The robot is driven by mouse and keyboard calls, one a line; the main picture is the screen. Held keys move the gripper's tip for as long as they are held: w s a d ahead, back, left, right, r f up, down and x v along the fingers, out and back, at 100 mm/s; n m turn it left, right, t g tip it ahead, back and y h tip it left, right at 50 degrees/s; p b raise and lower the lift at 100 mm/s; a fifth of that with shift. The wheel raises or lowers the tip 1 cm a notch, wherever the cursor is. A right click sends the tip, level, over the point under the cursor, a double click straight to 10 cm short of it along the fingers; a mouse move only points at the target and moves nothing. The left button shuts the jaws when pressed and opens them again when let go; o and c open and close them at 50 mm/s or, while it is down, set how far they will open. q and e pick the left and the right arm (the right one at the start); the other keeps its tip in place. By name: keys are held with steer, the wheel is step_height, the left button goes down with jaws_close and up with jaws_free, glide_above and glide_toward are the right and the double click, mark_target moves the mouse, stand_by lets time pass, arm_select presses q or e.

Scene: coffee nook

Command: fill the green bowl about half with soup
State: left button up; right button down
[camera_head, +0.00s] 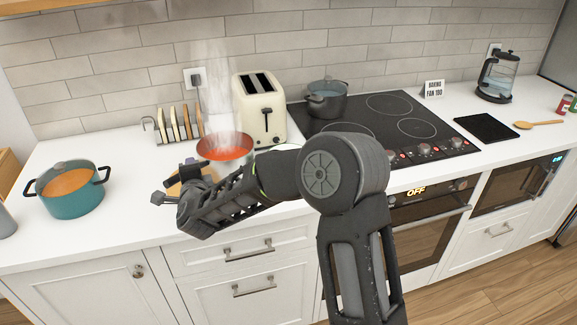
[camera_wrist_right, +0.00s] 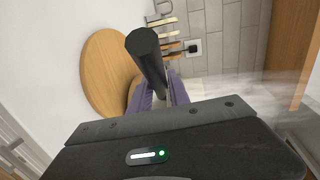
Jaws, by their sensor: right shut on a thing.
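My right gripper (camera_head: 190,178) reaches in over the counter at centre left. In the right wrist view its purple fingers (camera_wrist_right: 162,95) are shut on a thick black handle (camera_wrist_right: 148,58). The far end of what they hold is hidden. A steaming vessel of red-orange soup (camera_head: 222,150) is just beyond the gripper, its lower part hidden by my arm; I cannot tell whether the handle belongs to it. A teal two-handled pot (camera_head: 72,203) with orange contents stands at the left. I cannot make out a green bowl; my arm covers part of the counter. My left gripper is not in view.
A round wooden board (camera_wrist_right: 103,70) lies by the gripper. A toast rack (camera_head: 178,128) and cream toaster (camera_head: 259,108) stand behind. The hob (camera_head: 385,120) with a grey pot (camera_head: 326,100) is to the right. Counter is clear between the teal pot and the gripper.

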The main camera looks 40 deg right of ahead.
steer(key=s+d+r+m+t+b, duration=0.1)
steer(key=s+d+r+m, duration=0.2)
steer(key=r, duration=0.4)
steer(key=shift+d+r+m+t+y, duration=0.3)
steer(key=shift+d+r+t, duration=0.1)
steer(key=shift+d, duration=0.3)
stand_by(0.5)
steer(key=shift+s+d+r, duration=0.25)
steer(key=shift+d+r, duration=0.1)
steer(key=shift+r, duration=0.1)
stand_by(0.3)
steer(key=shift+s+d+r+m, duration=0.25)
steer(key=shift+d+r+m, duration=0.1)
steer(key=shift+r+m, duration=0.15)
stand_by(0.3)
